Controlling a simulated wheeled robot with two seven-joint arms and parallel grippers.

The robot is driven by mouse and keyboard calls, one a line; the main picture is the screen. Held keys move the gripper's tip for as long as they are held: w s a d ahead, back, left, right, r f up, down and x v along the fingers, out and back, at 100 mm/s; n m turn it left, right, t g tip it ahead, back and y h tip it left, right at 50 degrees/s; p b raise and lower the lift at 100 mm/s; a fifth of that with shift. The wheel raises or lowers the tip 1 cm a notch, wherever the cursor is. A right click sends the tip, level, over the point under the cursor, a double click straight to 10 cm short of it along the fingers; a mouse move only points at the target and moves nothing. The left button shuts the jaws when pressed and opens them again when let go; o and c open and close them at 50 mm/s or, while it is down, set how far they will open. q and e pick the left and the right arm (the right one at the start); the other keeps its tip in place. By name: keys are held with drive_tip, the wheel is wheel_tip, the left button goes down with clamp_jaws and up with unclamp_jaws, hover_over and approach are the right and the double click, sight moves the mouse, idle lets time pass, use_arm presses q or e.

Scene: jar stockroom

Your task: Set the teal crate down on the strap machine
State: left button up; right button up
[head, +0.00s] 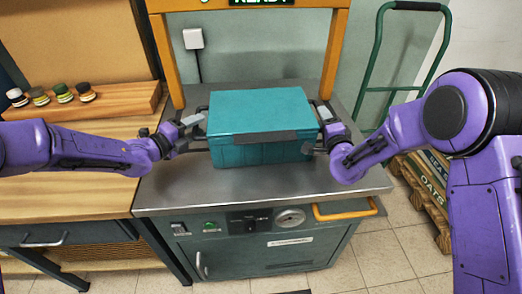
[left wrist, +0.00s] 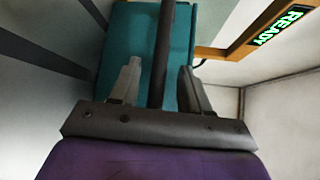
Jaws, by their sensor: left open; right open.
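The teal crate (head: 258,108), lid closed, rests upright on the steel top of the strap machine (head: 190,190), in front of its orange arch. My left gripper (head: 196,130) is open at the crate's left side. In the left wrist view, a dark handle bar (left wrist: 163,60) runs between its spread fingers (left wrist: 160,85), with the teal crate (left wrist: 125,45) behind it. My right gripper (head: 320,128) is open at the crate's right side, close to the handle there. Whether its fingers touch the handle is hard to tell.
A wooden bench (head: 90,200) adjoins the machine on the left, with a rack (head: 115,104) of several small jars. The orange arch (head: 335,55) bears a lit READY sign (head: 262,2). A green hand truck (head: 375,50) and a pallet with sacks (head: 425,185) stand at the right.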

drive_tip(key=shift+s, duration=0.25)
use_arm(q)
drive_tip(key=v, duration=1.1)
drive_tip(key=shift+s+a, duration=0.2)
drive_tip(key=shift+s, duration=0.1)
use_arm(e)
drive_tip(key=s, duration=1.1)
drive_tip(key=shift+s+d, duration=0.25)
drive_tip(key=shift+s, duration=0.1)
use_arm(q)
drive_tip(key=shift+r, duration=0.1)
